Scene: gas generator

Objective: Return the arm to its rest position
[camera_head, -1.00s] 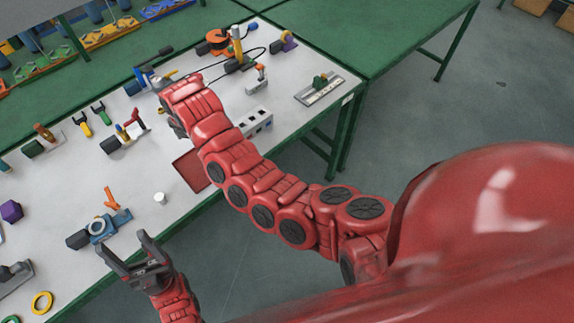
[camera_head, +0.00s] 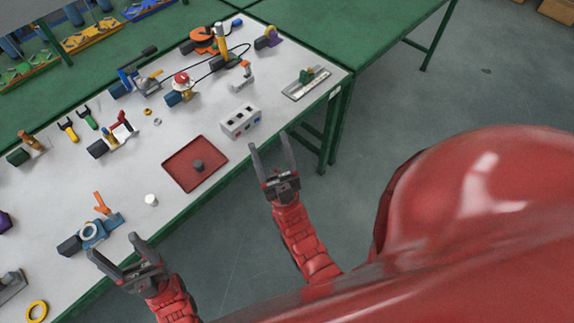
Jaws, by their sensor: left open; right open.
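My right gripper (camera_head: 272,155) is open and empty. It is held off the table's front edge, below the grey socket block in the picture, with its fingers pointing up the picture. My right arm (camera_head: 303,240) is drawn in close to my body. My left gripper (camera_head: 113,249) is open and empty near the table's front edge, beside the blue and grey part (camera_head: 92,232). Neither gripper touches anything that I can see.
A grey socket block (camera_head: 240,121), a white cylinder (camera_head: 151,200), a yellow ring (camera_head: 37,310) and several other parts stand around. The floor (camera_head: 400,105) at right is clear.

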